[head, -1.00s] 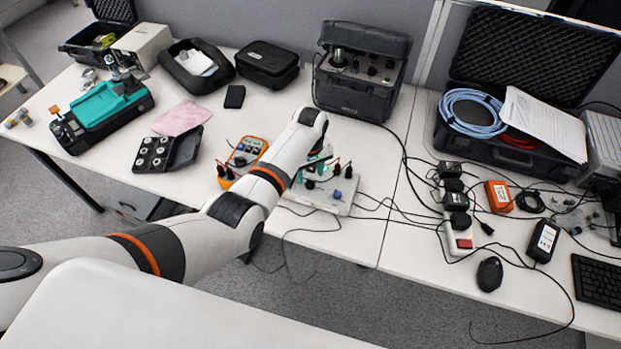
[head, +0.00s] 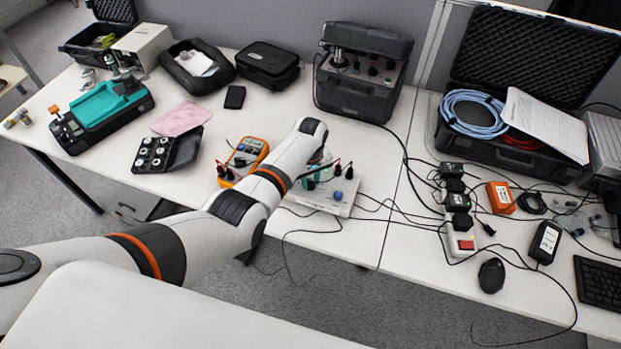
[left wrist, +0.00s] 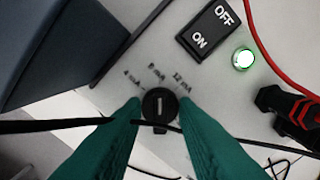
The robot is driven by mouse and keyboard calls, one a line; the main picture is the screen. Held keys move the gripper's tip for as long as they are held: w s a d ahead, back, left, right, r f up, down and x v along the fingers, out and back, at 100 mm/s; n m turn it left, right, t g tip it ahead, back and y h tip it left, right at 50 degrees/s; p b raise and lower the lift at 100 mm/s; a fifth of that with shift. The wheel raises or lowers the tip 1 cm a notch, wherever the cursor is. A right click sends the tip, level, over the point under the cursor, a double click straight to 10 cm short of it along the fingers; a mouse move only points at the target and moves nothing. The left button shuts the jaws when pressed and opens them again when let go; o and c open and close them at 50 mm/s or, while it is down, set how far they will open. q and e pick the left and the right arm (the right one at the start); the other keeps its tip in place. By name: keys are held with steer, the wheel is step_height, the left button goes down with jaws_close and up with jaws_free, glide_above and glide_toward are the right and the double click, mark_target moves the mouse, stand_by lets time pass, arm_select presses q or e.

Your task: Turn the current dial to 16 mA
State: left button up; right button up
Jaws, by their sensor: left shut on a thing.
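The current dial (left wrist: 159,106) is a small round black knob with a white line, on a pale panel in the left wrist view. The line stands upright in the picture, roughly toward the 8 mA label (left wrist: 157,73). Labels 4 mA and 12 mA (left wrist: 182,83) flank it; no 16 mA label shows, and the right finger covers part of the panel. My left gripper (left wrist: 160,110) is shut on the dial, one teal finger on each side. In the head view the white box (head: 342,199) with the dial is partly hidden by my left arm. My right gripper is out of view.
On the panel are an ON/OFF switch (left wrist: 210,30), a lit green lamp (left wrist: 243,59) and black and red plugs (left wrist: 290,110). A black cable crosses in front of the fingers. An orange multimeter (head: 246,155) stands left of the box. A dark case (head: 360,92) stands behind.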

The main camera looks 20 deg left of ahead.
arm_select(q)
steer(key=m+p, duration=0.1)
steer(key=m, duration=0.2)
steer(key=shift+r+m, duration=0.1)
steer(key=shift+m, duration=0.3)
steer(key=m, duration=0.4)
steer(key=shift+m, duration=0.3)
steer(key=m, duration=0.4)
steer(key=shift+p, duration=0.35)
steer(key=m, duration=0.5)
steer(key=shift+m, duration=0.3)
steer(key=o, duration=1)
